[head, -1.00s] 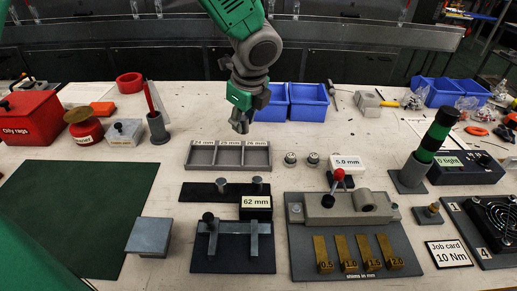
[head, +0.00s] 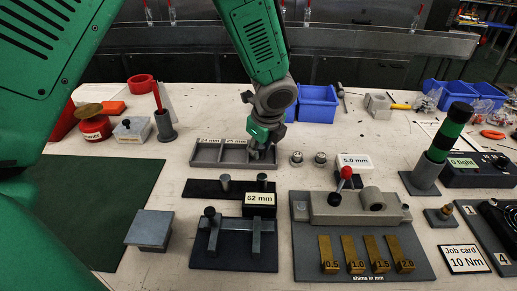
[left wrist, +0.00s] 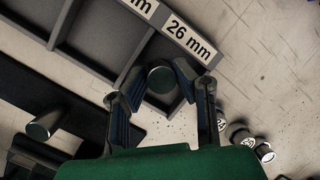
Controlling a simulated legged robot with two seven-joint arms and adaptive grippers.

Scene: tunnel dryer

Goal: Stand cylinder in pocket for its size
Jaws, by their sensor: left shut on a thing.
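The grey tray (head: 222,165) has three pockets in a row; in the head view the 24 mm and 25 mm labels show, and the 26 mm label (left wrist: 188,40) shows in the left wrist view. My left gripper (head: 262,151) is at the right-hand end of the tray, hiding the 26 mm pocket in the head view. In the left wrist view its fingers (left wrist: 160,84) are shut on a dark grey cylinder (left wrist: 160,80), seen end-on over the 26 mm pocket. I cannot tell how deep it sits. My right gripper is not in view.
A 62 mm block (head: 259,204) and a red-knobbed fixture (head: 346,205) are nearer. Blue bins (head: 317,104) lie behind.

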